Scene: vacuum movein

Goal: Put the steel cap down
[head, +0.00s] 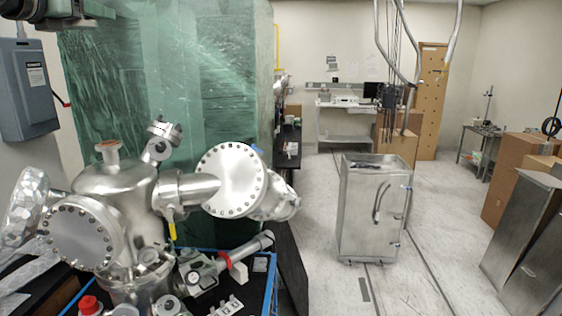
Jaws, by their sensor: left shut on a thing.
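My left gripper (97,10) is dark and sits at the top left corner of the head view, cut off by the picture's top edge. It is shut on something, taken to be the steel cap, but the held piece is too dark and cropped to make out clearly. The gripper is high up, apart from the steel vacuum chamber (118,185) that stands below it at the left. My right gripper is not in view.
A blue-edged cart (273,285) with steel fittings is at the bottom left. A green translucent curtain (165,90) hangs behind the chamber. A steel cabinet (372,215) stands on open floor at the centre right. Cardboard boxes (512,165) and metal panels (520,235) are at the right.

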